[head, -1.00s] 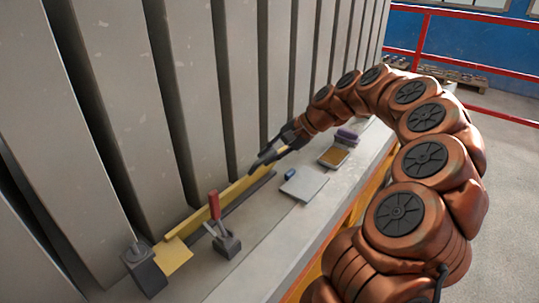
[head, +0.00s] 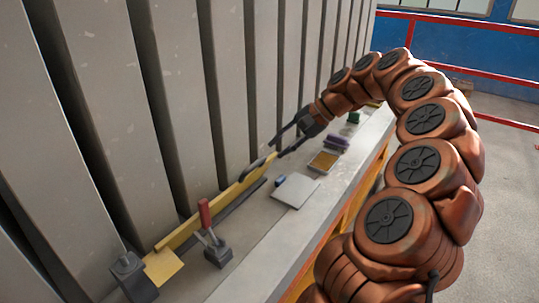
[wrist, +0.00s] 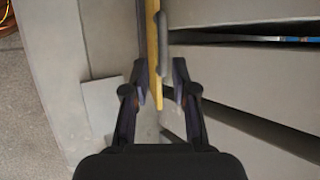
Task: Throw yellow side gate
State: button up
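The yellow side gate (head: 212,212) is a long, thin yellow bar along the foot of the grey panels. A dark grey handle (head: 258,164) stands on its far end. In the wrist view the gate (wrist: 154,30) runs from the top edge down between my fingers, with the handle (wrist: 162,42) just beyond them. My gripper (head: 277,149) is at the far end of the gate, behind the handle. My gripper's fingers (wrist: 160,65) are apart, with gaps showing on both sides of the bar. Contact with the gate cannot be told.
A red-handled clamp (head: 212,238) stands by the near end of the gate, beside a dark block (head: 133,278). Tall panels (head: 120,120) wall the left side.

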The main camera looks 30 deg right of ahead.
jog(key=shift+v, duration=1.9)
jog(key=s+a+n+g+h+p, duration=0.15)
jog(key=s+a+n, duration=0.3)
jog(key=a, duration=0.65)
jog(key=s+a+n+g+h+p, duration=0.1)
jog(key=s+a+n+g, duration=0.3)
jog(key=a, duration=0.7)
jog(key=s+f+n+h, duration=0.1)
jog(key=s+f, duration=0.2)
jog(key=s, duration=0.4)
jog(key=s+f+n+g+h+p, duration=0.1)
jog(key=s+f+h, duration=0.1)
jog(key=s+f, duration=0.2)
jog(key=s+a+f+n+h, duration=0.1)
jog(key=s+f+h, duration=0.1)
jog(key=s, duration=0.8)
jog(key=shift+f+p, duration=0.3)
jog(key=shift+f, duration=0.6)
jog(key=shift+g, duration=0.25)
